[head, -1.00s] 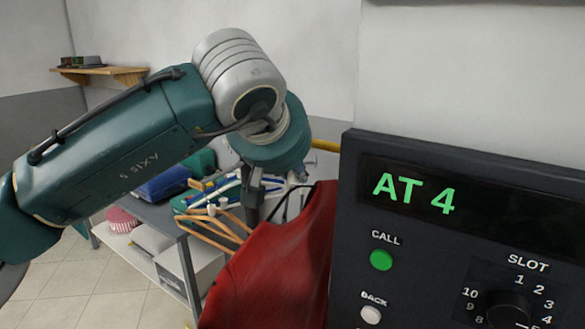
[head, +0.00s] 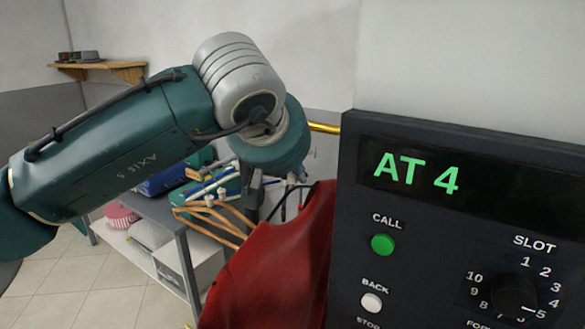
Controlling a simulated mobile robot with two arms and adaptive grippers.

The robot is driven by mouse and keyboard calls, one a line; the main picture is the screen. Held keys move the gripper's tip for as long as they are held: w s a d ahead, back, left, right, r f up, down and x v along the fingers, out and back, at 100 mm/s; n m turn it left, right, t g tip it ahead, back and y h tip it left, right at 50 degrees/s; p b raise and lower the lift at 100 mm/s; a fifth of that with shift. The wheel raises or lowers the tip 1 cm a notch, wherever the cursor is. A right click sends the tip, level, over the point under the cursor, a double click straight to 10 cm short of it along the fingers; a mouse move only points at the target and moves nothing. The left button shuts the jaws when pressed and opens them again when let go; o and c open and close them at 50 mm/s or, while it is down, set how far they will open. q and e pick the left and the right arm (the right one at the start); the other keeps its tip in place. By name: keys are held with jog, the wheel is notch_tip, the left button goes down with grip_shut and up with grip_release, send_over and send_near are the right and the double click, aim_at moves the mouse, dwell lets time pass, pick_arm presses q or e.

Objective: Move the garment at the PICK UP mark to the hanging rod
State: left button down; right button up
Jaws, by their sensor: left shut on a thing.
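A red garment (head: 275,265) hangs in the lower middle of the head view, its right side cut off by the dark control panel. Its black hanger shows at the top. My left gripper (head: 262,208) is above the garment's top left, partly hidden behind its own wrist, and is shut on the garment's hanger. A yellow rod (head: 325,128) shows a short end between my left wrist and the panel; the rest is hidden. No PICK UP mark is in view. My right gripper is not in view.
A dark control panel (head: 455,225) reading "AT 4" fills the right side, with a green CALL button (head: 382,245), a white BACK button (head: 371,303) and a slot dial (head: 513,292). A cluttered grey shelf table (head: 160,212) stands behind left. A wooden wall shelf (head: 100,70) is at upper left.

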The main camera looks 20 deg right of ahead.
pick_arm(q)
jog(key=shift+f, duration=0.15)
dwell(0.5)
jog(key=c, duration=1.5)
grip_release()
jog(key=shift+c, duration=0.2)
jog(key=shift+s+a+r, duration=0.25)
jog(key=shift+s+r, duration=0.05)
jog(key=shift+r, duration=0.05)
jog(key=v, duration=1.1)
jog(key=shift+s, duration=0.1)
